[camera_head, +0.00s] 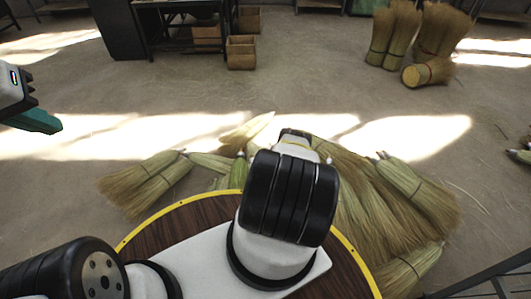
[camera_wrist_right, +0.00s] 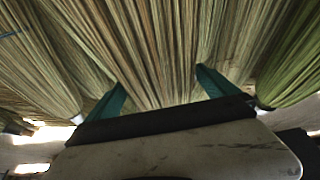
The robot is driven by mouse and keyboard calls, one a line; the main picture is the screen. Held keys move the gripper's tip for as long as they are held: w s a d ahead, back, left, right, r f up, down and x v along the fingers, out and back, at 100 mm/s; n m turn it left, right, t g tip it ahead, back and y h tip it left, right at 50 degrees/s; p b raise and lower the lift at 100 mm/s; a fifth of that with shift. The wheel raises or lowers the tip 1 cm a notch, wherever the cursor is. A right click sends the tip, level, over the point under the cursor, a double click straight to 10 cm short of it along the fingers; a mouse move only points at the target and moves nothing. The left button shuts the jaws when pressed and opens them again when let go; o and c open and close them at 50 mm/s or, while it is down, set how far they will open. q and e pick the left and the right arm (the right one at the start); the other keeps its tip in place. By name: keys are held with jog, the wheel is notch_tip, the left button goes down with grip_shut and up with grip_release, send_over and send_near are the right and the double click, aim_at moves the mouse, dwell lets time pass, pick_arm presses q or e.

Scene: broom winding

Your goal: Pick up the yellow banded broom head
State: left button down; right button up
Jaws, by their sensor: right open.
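A pile of straw broom heads (camera_head: 355,190) lies on the floor in the middle and right of the head view. I cannot make out a yellow band on any of them, so I cannot tell which is the yellow banded one. In the right wrist view, my right gripper (camera_wrist_right: 160,93) is open, its two teal fingers apart, with straw bristles (camera_wrist_right: 155,50) between and beyond them. Contact is unclear. In the head view my right arm hides that gripper. My left gripper (camera_head: 32,119) is at the left edge, above bare floor; its finger gap is unclear.
A round dark wood surface with a yellow rim (camera_head: 130,236) is at the bottom. Upright broom bundles (camera_head: 395,35) and one lying bundle (camera_head: 428,72) are at the back right. A dark table (camera_head: 185,20) and wooden boxes (camera_head: 241,52) stand behind. The middle floor is clear.

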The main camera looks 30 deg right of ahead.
jog(key=c, duration=1.8)
jog(key=shift+c, duration=0.5)
jog(key=shift+r, duration=0.2)
